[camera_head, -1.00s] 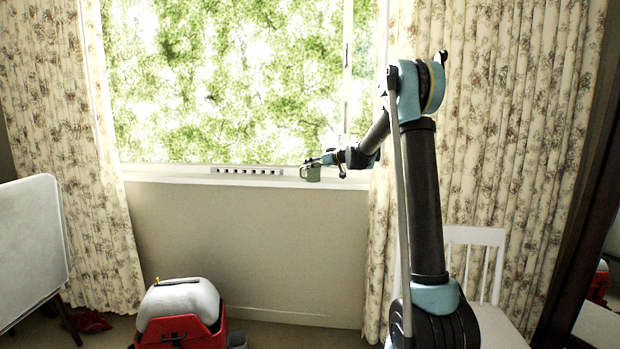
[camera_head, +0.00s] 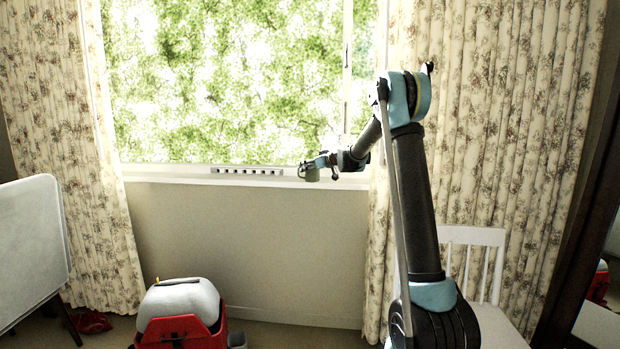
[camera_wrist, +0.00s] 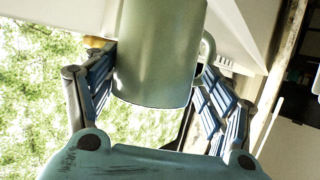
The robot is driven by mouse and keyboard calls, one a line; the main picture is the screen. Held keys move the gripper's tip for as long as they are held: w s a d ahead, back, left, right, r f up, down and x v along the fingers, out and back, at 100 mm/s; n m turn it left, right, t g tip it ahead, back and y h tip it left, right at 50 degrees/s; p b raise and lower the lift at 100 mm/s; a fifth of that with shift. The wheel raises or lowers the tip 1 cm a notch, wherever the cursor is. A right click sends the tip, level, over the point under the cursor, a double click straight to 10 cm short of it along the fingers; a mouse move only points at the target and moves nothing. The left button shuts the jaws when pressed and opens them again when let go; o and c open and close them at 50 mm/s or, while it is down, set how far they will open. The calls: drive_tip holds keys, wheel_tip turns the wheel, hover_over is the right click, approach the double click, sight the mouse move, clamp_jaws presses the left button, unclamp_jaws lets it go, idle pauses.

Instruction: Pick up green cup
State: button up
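The green cup (camera_head: 311,174) is at the window sill, near its right end, in the head view. In the wrist view the cup (camera_wrist: 160,50) fills the top middle, its handle on the right. My gripper (camera_head: 318,163) is at the cup; in the wrist view its two blue-padded fingers (camera_wrist: 155,90) lie along opposite sides of the cup and appear closed on it. Whether the cup's base still touches the sill cannot be told.
The white sill (camera_head: 170,179) holds a pale strip with dark squares (camera_head: 246,171) left of the cup. The window is behind, with a floral curtain (camera_head: 480,150) on the right. A red and grey case (camera_head: 182,315) and a white chair (camera_head: 478,238) stand below.

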drive_tip(key=shift+c, duration=1)
drive_tip(key=shift+s, duration=0.1)
